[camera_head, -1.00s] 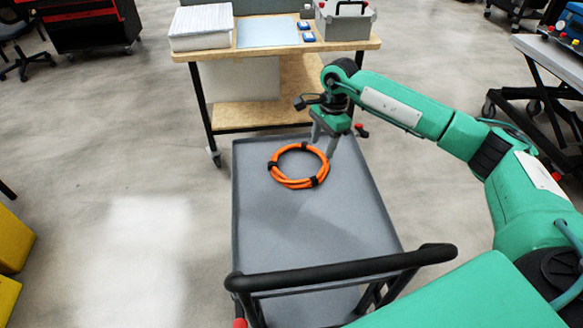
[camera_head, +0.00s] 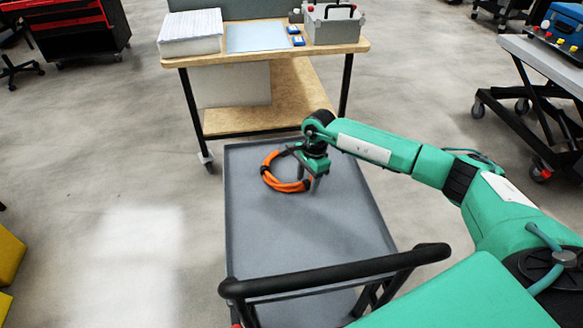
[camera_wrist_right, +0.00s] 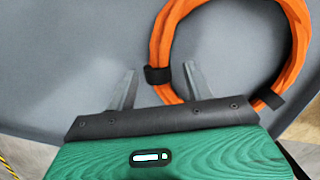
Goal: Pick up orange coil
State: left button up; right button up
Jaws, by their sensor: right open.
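The orange coil (camera_head: 282,184), a ring of cable with black straps, lies flat on the grey cart top (camera_head: 290,240) near its far end. My right gripper (camera_head: 308,181) is over the right side of the coil and hides part of it. In the right wrist view the gripper (camera_wrist_right: 158,80) is open. Its two fingers are spread, and the coil (camera_wrist_right: 160,50) passes near the right finger, with a black strap (camera_wrist_right: 158,76) between the fingers. I cannot tell whether the fingers touch the coil. My left gripper is not in view.
The cart's black handle (camera_head: 335,270) spans its near end. A wooden table (camera_head: 350,46) with papers (camera_head: 190,32) and a grey case (camera_head: 335,24) stands just beyond the cart. The near cart top is clear.

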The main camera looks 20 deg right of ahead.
jog(key=shift+f, duration=0.1)
grip_shut()
dwell(0.3)
